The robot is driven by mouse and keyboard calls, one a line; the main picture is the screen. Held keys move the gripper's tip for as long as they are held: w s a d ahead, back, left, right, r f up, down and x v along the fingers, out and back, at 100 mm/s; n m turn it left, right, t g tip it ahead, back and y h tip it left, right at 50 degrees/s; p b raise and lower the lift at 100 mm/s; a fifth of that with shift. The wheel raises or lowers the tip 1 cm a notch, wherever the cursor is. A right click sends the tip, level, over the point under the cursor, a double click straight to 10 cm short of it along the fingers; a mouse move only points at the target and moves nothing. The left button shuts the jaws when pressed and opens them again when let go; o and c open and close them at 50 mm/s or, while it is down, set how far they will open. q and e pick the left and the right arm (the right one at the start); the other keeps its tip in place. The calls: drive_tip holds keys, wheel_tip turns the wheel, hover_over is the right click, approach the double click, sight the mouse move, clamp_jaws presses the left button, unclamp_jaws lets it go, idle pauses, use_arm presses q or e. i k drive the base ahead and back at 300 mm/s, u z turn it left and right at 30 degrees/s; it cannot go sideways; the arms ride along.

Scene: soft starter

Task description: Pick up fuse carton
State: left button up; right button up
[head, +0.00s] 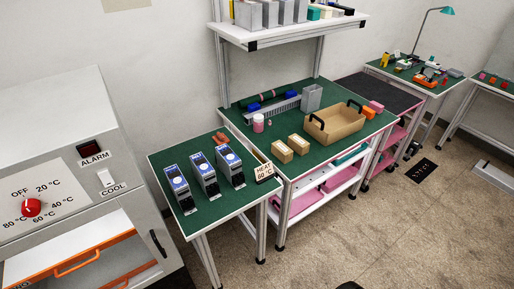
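Two small tan cartons sit side by side on the green top of the middle workbench, near its front left edge. The nearer carton (283,151) has a pale label on top; the other carton (298,145) is just right of it. Print is too small to read, so I cannot tell which is the fuse carton. Neither of my grippers is in view.
A tan tray with black handles (335,128) stands right of the cartons, with a pink-white jar (258,123) behind left. A lower green table (208,212) holds three soft-starter-like units. A grey oven cabinet (60,140) stands left.

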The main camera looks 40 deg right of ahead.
sight(281, 151)
drive_tip(key=z, duration=0.2)
drive_tip(key=i, duration=0.55)
drive_tip(key=z, duration=0.5)
